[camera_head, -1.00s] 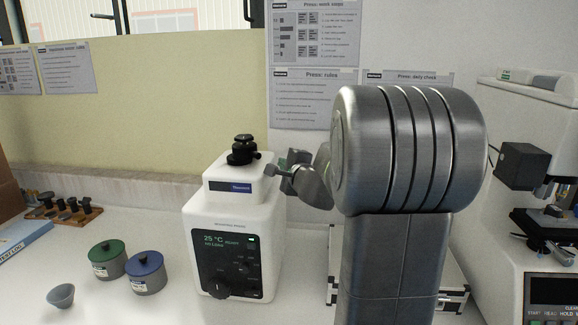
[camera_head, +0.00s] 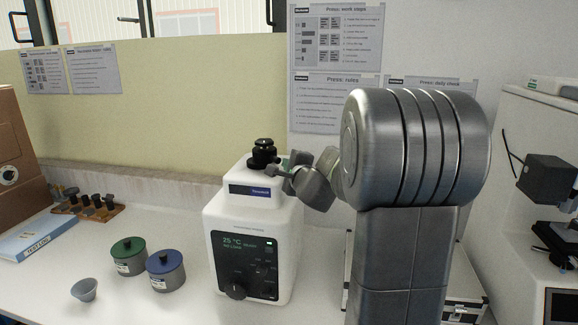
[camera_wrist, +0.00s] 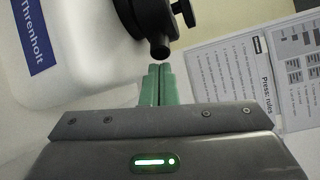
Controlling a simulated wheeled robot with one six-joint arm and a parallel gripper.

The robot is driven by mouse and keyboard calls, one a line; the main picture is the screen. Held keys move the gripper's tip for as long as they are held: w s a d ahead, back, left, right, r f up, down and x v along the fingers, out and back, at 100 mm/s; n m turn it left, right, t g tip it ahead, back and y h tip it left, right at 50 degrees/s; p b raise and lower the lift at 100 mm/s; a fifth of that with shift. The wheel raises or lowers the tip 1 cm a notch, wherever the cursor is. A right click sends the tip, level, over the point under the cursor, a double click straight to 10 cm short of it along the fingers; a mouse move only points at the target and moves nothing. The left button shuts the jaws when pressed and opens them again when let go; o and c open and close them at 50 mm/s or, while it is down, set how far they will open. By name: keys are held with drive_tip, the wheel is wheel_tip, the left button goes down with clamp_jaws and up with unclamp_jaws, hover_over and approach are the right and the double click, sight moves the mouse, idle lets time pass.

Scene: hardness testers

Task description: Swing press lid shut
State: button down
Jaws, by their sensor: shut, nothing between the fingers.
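The press (camera_head: 250,212) is a white box-like machine with a dark front panel and a lit display. Its black round closure (camera_head: 263,152), seemingly the lid, sits on top and looks lowered onto the body. In the wrist view the closure (camera_wrist: 140,15) shows at the top, with a short black stub pointing at my fingertips. My gripper (camera_wrist: 158,70) is shut and empty, its green fingers side by side just short of the stub. Touch cannot be told. In the head view my gripper (camera_head: 275,171) is at the closure's right side, partly hidden by my wrist.
A green-lidded pot (camera_head: 128,256), a blue-lidded pot (camera_head: 165,270) and a small grey cup (camera_head: 84,289) stand left of the press. A wooden rack (camera_head: 90,212) is farther left. A silver case (camera_head: 466,290) lies behind my arm, and another tester (camera_head: 545,180) stands right.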

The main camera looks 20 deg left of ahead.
sight(269, 162)
drive_tip(key=s+a+b, duration=0.2)
drive_tip(key=b, duration=0.1)
drive_tip(key=shift+s+a+f, duration=0.2)
drive_tip(key=shift+s, duration=0.05)
drive_tip(key=shift+s+a+r+b, duration=0.15)
drive_tip(key=shift+s+a+b, duration=0.05)
drive_tip(key=shift+a+b, duration=0.1)
drive_tip(key=shift+d, duration=0.1)
drive_tip(key=w+d, duration=0.1)
drive_tip(key=w+d+f+b, duration=0.1)
drive_tip(key=d, duration=0.1)
drive_tip(key=shift+w+d+f, duration=0.1)
drive_tip(key=shift+w, duration=0.1)
drive_tip(key=s+a+v, duration=0.1)
drive_tip(key=v, duration=0.8)
drive_tip(key=shift+s+a+b, duration=0.25)
drive_tip(key=shift+a+b, duration=0.05)
drive_tip(key=shift+b, duration=0.1)
